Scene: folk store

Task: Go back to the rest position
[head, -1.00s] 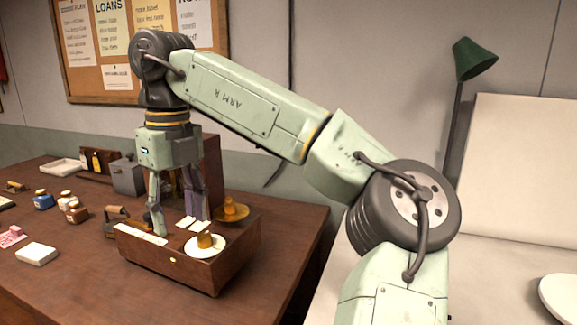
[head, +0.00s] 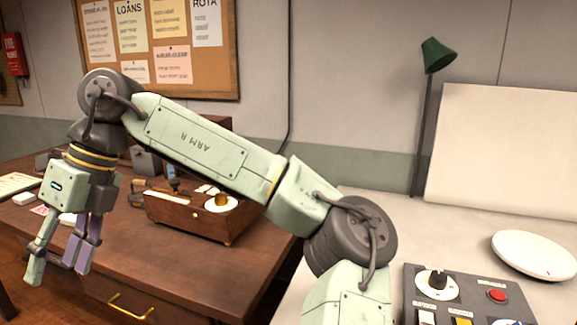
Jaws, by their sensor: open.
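My gripper (head: 58,267) hangs at the far left of the head view, fingers pointing down. Its fingers are spread apart with nothing between them. It appears in front of the dark wooden desk (head: 235,265), left of the wooden box and clear of it. My arm reaches across the picture from the lower right and hides part of the desk's far side.
The wooden box (head: 188,219) stands on the desk, with a brass piece (head: 222,200) on a white round dish at its top. A control panel (head: 465,295), a white plate (head: 534,255) and a green lamp (head: 438,55) are on the right.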

